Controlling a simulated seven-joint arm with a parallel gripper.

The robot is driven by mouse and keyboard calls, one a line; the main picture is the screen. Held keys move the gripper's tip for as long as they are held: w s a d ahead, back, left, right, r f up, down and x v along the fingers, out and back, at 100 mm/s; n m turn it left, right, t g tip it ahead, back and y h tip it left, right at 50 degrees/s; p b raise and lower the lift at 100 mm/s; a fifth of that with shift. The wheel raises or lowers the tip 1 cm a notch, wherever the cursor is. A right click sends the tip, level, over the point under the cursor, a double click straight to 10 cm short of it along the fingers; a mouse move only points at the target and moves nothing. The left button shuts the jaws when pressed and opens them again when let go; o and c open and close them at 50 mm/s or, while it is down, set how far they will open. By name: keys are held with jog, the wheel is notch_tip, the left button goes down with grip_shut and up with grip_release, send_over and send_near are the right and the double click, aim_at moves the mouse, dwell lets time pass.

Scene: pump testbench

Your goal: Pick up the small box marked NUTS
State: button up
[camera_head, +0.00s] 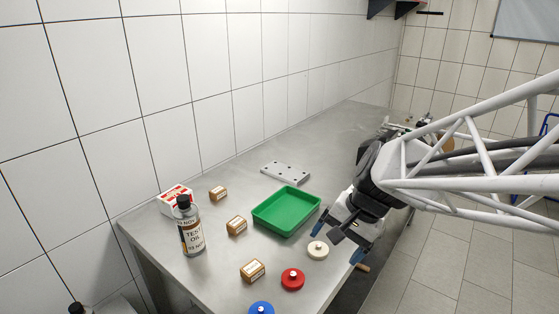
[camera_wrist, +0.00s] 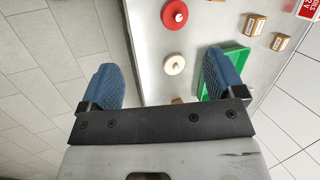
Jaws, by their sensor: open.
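Three small brown boxes stand on the metal table in the head view: a front box (camera_head: 252,271), a middle box (camera_head: 237,226) left of the green tray, and a back box (camera_head: 218,193). Their labels are too small to read, so I cannot tell which is marked NUTS. Two brown boxes show at the upper right of the wrist view, one nearer (camera_wrist: 255,25) and one farther (camera_wrist: 280,42). My gripper (camera_head: 340,238) is open and empty near the table's right edge, right of the boxes. Its spread fingers (camera_wrist: 158,78) show in the wrist view.
A green tray (camera_head: 258,216) lies between the boxes and my gripper. White (camera_head: 318,250), red (camera_head: 293,279) and blue (camera_head: 261,308) round knobs line the near right. A TEST OIL bottle (camera_head: 190,232) and a red-white box (camera_head: 174,198) stand left. A grey plate (camera_head: 285,172) lies behind.

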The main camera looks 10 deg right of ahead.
jog(key=w+d+f+m+t+y, duration=0.1)
jog(key=w+d+f+m+y, duration=0.15)
jog(key=w+m, duration=0.4)
jog(key=w+d+f+m+t+y, duration=0.1)
jog(key=w+d+f+m+y, duration=0.2)
jog(key=w, duration=0.6)
jog(key=w+d+f+m+t, duration=0.2)
jog(key=w+d+f+m, duration=0.1)
jog(key=d, duration=0.1)
jog(key=w+d+f+m+t, duration=0.2)
jog(key=w+d+f+m, duration=0.1)
jog(key=d, duration=0.1)
jog(key=w+d+f+m+t, duration=0.2)
jog(key=w+d+f+m, duration=0.1)
jog(key=w+d+m, duration=0.1)
jog(key=shift+d+f, duration=0.1)
jog(key=shift+d, duration=0.35)
jog(key=shift+x, duration=1.3)
jog(key=shift+a, duration=0.15)
jog(key=shift+x, duration=2.5)
